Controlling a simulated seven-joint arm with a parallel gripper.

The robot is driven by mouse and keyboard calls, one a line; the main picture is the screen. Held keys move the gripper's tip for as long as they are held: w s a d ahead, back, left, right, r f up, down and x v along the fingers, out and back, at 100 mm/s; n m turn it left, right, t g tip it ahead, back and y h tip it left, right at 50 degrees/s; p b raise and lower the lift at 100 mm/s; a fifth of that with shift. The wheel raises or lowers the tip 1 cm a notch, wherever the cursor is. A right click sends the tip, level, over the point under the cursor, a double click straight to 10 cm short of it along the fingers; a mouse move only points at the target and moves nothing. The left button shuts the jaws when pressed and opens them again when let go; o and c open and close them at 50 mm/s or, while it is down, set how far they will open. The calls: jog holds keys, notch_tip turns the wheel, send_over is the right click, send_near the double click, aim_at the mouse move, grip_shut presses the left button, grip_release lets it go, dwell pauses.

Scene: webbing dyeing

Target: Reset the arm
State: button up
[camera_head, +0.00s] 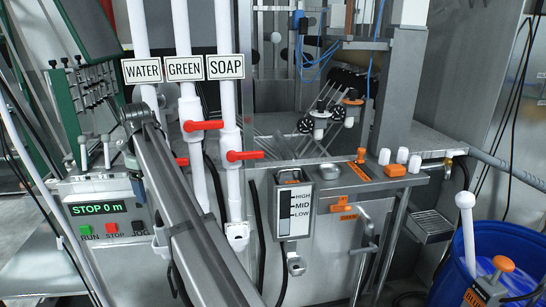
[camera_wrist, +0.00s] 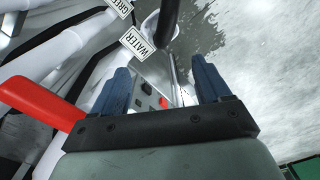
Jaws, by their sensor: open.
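My gripper (camera_wrist: 162,78) shows in the wrist view as two blue fingers standing apart on a dark bar. The gap between them is empty, with a grey control box (camera_wrist: 149,97) behind it. In the head view my arm runs from the bottom centre up to the left, in front of the pipes. A red valve handle (camera_wrist: 40,105) lies left of the gripper in the wrist view, apart from the fingers. The WATER sign (camera_wrist: 140,44) is beyond the fingers.
White pipes labelled WATER (camera_head: 142,69), GREEN (camera_head: 184,68) and SOAP (camera_head: 225,66) carry red handles (camera_head: 203,125). A control panel (camera_head: 99,208) reads STOP 0 m. A level gauge (camera_head: 294,211) stands at centre. A blue bucket (camera_head: 452,268) is at lower right.

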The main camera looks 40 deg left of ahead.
jog(key=w+d+f+m+h, duration=0.1)
jog(key=w+d+f+m, duration=0.1)
jog(key=d+f, duration=0.65)
jog(key=w+d+f+m+t+h, duration=0.15)
jog(key=d+f, duration=0.35)
jog(key=f, duration=0.7)
jog(key=w+d+f+m+g+h, duration=0.1)
jog(key=w+d+f+m, duration=0.1)
jog(key=d+f, duration=0.7)
jog(key=w+d+f+m+g+h, duration=0.1)
jog(key=w+d+f+m, duration=0.25)
jog(key=d+f, duration=0.95)
jog(key=w+d+f+m+g, duration=0.2)
jog(key=w+d+f, duration=0.3)
jog(key=d+f, duration=0.85)
jog(key=s+d+f+m+g+y, duration=0.15)
jog(key=s+d+f, duration=0.25)
jog(key=d, duration=0.8)
jog(key=s+d+f+m+g, duration=0.1)
jog(key=s+d+f+m, duration=0.3)
jog(key=d, duration=0.8)
jog(key=s+d+f+m+g+y, duration=0.1)
jog(key=s+d+f+m, duration=0.1)
jog(key=s+d, duration=0.4)
jog(key=s+d+f+m+y, duration=0.2)
jog(key=s+d, duration=0.4)
jog(key=s, duration=0.4)
jog(key=shift+d+f+g, duration=0.15)
jog(key=shift+f+g, duration=0.25)
jog(key=shift+f, duration=0.3)
